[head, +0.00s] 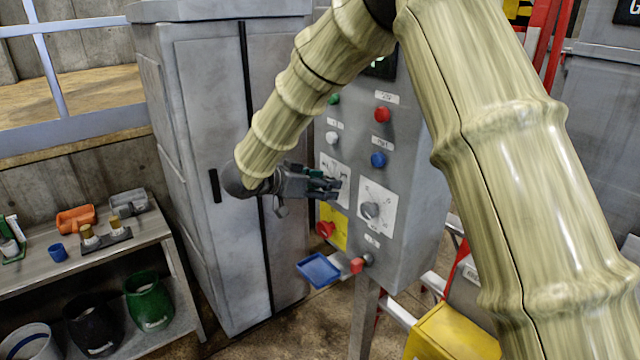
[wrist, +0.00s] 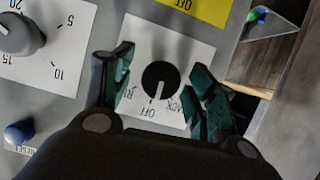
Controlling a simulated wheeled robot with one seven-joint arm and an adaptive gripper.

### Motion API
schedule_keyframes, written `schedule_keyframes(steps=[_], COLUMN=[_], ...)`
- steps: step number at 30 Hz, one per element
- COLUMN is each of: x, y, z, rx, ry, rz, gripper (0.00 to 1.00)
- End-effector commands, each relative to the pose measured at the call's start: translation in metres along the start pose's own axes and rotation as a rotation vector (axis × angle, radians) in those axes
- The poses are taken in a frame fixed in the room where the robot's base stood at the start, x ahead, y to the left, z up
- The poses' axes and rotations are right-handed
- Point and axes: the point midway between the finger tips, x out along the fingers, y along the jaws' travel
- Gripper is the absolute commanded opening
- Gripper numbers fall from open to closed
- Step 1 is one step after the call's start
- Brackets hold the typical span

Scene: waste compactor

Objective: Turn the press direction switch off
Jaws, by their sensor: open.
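The press direction switch (wrist: 161,82) is a round black knob with a white pointer, on a white label plate (wrist: 185,46) in the wrist view. Its pointer aims down in that view, roughly toward the upside-down OFF marking, with other lettering on either side. My gripper (wrist: 163,76) is open, with one green finger on each side of the knob. Gaps show between the fingers and the knob. In the head view my gripper (head: 328,187) is at the control box, in front of the label plate (head: 338,172), and hides the knob.
On the control box (head: 412,120) a grey numbered dial (head: 370,210) sits close by. Red (head: 382,115) and blue (head: 378,160) buttons are above, and a red knob on a yellow plate (head: 340,236) is below. A grey cabinet (head: 205,130) stands to the left.

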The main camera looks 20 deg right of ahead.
Motion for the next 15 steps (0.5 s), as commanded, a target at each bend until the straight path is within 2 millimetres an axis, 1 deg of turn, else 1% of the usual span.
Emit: schedule_keyframes(steps=[4, 8, 9, 11, 12, 15], x=[-0.0002, -0.0004, -0.0005, -0.0004, -0.0003, -0.0001], y=[-0.0001, -0.0001, -0.0002, 0.0000, 0.0001, 0.0004], z=[0.0002, 0.0002, 0.0002, 0.0002, 0.0003, 0.0006], rx=[0.000, 0.000, 0.000, 0.000, 0.000, 0.001], ry=[0.000, 0.000, 0.000, 0.000, 0.000, 0.000], rz=[0.000, 0.000, 0.000, 0.000, 0.000, 0.000], gripper=[0.57, 0.34, 0.26, 0.15, 0.13, 0.13])
